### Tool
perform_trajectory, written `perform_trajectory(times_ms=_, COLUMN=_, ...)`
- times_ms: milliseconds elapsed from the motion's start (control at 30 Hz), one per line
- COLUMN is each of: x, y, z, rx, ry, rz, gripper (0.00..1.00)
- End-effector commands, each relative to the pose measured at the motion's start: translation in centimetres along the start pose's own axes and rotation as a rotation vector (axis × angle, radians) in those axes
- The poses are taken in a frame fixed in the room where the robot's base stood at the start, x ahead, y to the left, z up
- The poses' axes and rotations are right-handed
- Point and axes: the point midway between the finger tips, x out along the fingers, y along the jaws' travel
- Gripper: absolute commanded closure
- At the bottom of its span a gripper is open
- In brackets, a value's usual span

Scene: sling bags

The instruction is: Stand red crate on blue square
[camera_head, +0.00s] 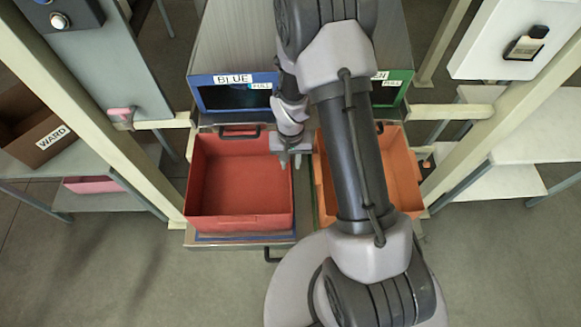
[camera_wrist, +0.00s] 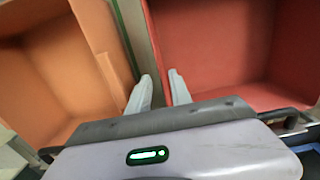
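The red crate (camera_head: 240,221) is open-topped and empty, and stands upright on the left of the grey surface. A strip of the blue square (camera_head: 245,237) shows along its near edge; the rest is hidden under the crate. My gripper (camera_head: 290,164) is at the crate's right wall. In the wrist view, my gripper (camera_wrist: 159,92) has its two fingers apart. One is beside the gap between the crates and the other is on the side of the red crate (camera_wrist: 215,45). I cannot tell whether they touch the wall.
An orange crate (camera_head: 401,172) stands close on the right, partly hidden by my arm. Behind are bays with a BLUE sign (camera_head: 232,79) and a green frame (camera_head: 401,92). Cream posts stand on both sides. A brown WARD box (camera_head: 42,135) is at the left.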

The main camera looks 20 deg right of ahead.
Motion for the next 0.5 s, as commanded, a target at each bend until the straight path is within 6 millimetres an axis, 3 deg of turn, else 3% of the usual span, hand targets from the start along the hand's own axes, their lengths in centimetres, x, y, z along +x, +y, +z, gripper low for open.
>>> perform_trajectory(times_ms=100, x=-1.7, y=-0.1, z=-0.1, rx=0.0, ry=0.006, rz=-0.002, gripper=0.75)
perform_trajectory(times_ms=167, x=-4.0, y=-0.4, z=-0.4, rx=0.004, ry=0.029, rz=-0.01, gripper=0.75)
perform_trajectory(times_ms=267, x=-11.3, y=-1.3, z=-0.3, rx=0.019, ry=0.097, rz=-0.043, gripper=0.75)
perform_trajectory(times_ms=333, x=-17.6, y=-1.8, z=1.2, rx=0.029, ry=0.157, rz=-0.079, gripper=0.75)
perform_trajectory(times_ms=400, x=-23.4, y=-2.2, z=3.8, rx=0.038, ry=0.216, rz=-0.124, gripper=0.75)
perform_trajectory(times_ms=500, x=-29.9, y=-2.3, z=8.8, rx=0.044, ry=0.297, rz=-0.199, gripper=0.75)
